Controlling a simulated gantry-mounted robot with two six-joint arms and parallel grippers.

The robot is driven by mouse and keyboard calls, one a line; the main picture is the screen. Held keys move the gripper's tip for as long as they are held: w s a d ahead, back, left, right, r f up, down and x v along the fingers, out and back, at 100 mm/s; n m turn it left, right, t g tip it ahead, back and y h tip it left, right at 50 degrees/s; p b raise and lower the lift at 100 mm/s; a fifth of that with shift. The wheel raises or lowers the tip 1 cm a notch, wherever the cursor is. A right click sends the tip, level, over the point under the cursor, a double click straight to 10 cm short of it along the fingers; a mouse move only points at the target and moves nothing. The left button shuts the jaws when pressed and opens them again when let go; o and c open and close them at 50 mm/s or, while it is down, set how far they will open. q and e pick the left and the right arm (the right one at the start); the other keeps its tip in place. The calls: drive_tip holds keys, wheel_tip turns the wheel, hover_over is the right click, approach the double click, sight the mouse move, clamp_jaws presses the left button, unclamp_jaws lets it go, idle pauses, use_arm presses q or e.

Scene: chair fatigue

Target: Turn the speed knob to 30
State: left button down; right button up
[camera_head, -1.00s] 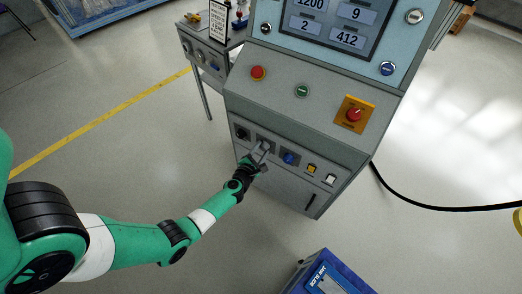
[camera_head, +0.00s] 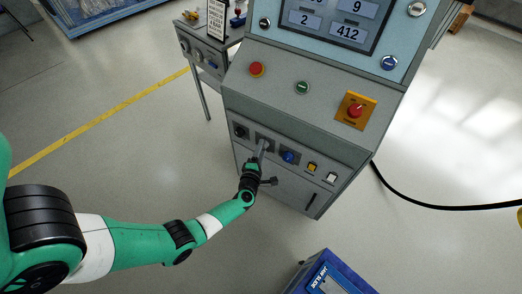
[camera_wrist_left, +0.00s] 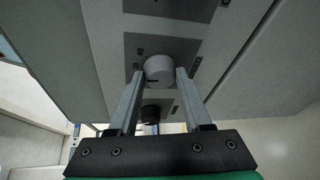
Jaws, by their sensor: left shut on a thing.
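My left gripper (camera_head: 265,144) is at the lower control panel of the machine, on the second knob from the left. In the left wrist view, my left gripper (camera_wrist_left: 159,74) is shut on a round light-grey knob (camera_wrist_left: 159,67), with one finger on each side. A dark mark shows on the knob's side. The fingers hide most of this knob in the head view, and its dial setting cannot be read. My right gripper is not in view.
A black knob (camera_head: 241,131) is left of the gripper and a blue knob (camera_head: 289,157) is right of it.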

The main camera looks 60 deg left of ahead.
use_arm(q)
drive_tip(key=shift+m, duration=0.3)
drive_tip(key=shift+f, duration=0.1)
drive_tip(key=shift+c, duration=1.7)
unclamp_jaws()
drive_tip(key=p+v, duration=0.5)
drive_tip(key=v, duration=0.6)
drive_tip(key=shift+s+d, duration=0.15)
drive_tip(key=shift+d, duration=0.2)
